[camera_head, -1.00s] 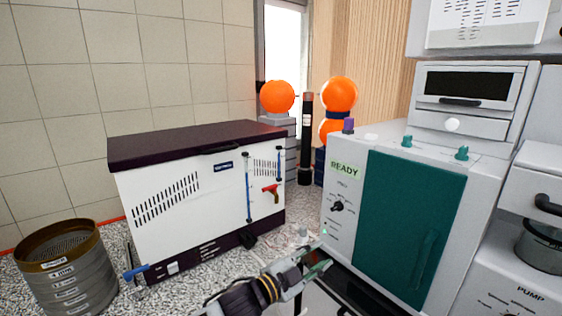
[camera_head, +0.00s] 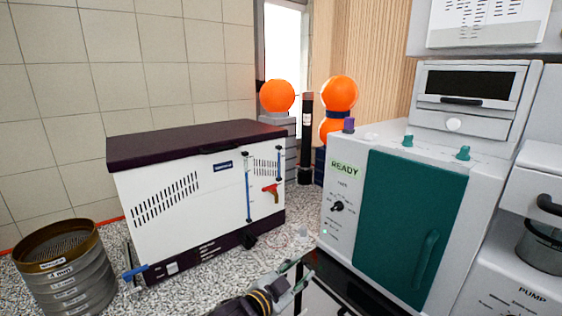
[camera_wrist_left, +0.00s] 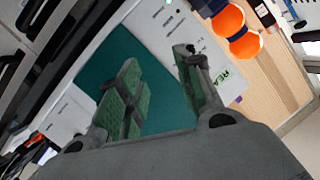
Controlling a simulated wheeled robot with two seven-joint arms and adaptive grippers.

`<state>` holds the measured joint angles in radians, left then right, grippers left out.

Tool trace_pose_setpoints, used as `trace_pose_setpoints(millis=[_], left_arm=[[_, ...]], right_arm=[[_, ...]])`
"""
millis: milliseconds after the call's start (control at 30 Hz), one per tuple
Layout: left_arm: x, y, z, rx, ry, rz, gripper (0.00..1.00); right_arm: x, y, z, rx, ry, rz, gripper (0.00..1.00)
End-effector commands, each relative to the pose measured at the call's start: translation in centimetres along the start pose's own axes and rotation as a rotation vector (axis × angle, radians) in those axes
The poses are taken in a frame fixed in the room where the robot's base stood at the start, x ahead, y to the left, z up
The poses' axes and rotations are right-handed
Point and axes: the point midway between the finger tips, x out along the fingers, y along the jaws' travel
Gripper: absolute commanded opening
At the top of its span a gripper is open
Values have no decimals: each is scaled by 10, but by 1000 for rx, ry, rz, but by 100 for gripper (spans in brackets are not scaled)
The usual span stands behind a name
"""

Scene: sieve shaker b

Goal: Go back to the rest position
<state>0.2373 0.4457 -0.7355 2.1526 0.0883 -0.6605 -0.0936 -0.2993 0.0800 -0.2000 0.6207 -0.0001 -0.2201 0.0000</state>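My left gripper (camera_head: 298,270) is low in the middle of the head view, in front of the teal-doored machine's lower left corner. Its two green-padded fingers stand apart in the left wrist view (camera_wrist_left: 162,88), with nothing held between them. The machine's teal door (camera_head: 408,228) is closed, and it also shows behind the fingers in the left wrist view (camera_wrist_left: 160,75). A READY label (camera_head: 347,169) is on the machine's front. My right gripper is in neither view.
A white cabinet with a dark lid (camera_head: 200,145) stands left on the speckled counter. A stack of sieves (camera_head: 75,285) is at the far left. Orange round-topped items (camera_head: 277,96) stand at the back. A pump unit (camera_head: 525,285) is at the right edge.

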Motion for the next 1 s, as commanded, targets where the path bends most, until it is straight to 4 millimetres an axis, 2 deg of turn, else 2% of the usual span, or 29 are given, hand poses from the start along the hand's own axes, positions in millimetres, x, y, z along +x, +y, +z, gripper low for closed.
trace_pose_setpoints(millis=[267,567,767,1000], left_arm=[[-26,-1,45,-149,-173,-31,35],[-66,2,102,-306,-378,-61,35],[-101,9,142,-409,-525,-79,35],[-152,22,189,-533,-714,-100,35]], right_arm=[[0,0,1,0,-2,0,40],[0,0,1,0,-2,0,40],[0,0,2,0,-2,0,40],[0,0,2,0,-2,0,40]])
